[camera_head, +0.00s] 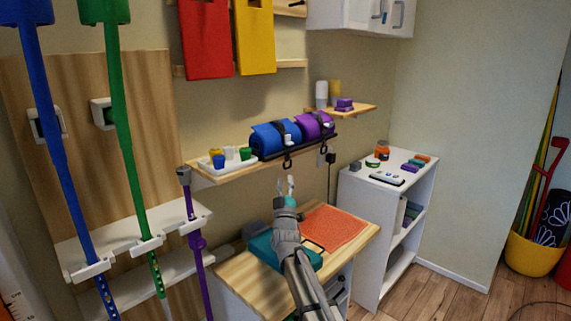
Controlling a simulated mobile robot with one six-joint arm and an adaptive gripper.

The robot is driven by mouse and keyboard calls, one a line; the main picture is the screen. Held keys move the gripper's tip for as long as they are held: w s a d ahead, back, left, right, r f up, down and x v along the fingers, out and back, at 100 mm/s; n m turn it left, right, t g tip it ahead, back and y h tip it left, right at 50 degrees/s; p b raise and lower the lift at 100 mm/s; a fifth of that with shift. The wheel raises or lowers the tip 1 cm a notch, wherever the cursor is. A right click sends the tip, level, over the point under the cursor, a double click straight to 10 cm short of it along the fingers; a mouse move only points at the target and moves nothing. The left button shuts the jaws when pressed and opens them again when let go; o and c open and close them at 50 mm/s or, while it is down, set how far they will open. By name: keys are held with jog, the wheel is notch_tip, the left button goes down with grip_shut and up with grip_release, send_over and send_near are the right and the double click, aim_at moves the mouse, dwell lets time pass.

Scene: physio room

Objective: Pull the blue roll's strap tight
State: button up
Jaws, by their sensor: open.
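The blue roll (270,138) lies on a dark rack on the wall shelf, left of the purple roll (309,126). A black strap (281,130) goes around the blue roll, and a dark loop (287,162) hangs below it at the shelf's front. A similar loop hangs below the purple roll. My gripper (286,184) is below and in front of the blue roll's loop, pointing up, apart from it. It is open and appears empty. How tight the strap is cannot be told.
A white tray with small coloured cups (231,162) stands left of the rolls. Below are a wooden desk (245,289) with an orange mat (337,228) and a teal object (266,250). A white shelf unit (366,190) stands right. Blue, green and purple poles stand left.

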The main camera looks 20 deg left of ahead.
aim_at(285, 168)
jog(key=shift+p+x, duration=1.4)
jog(key=shift+x, duration=1.3)
grip_shut()
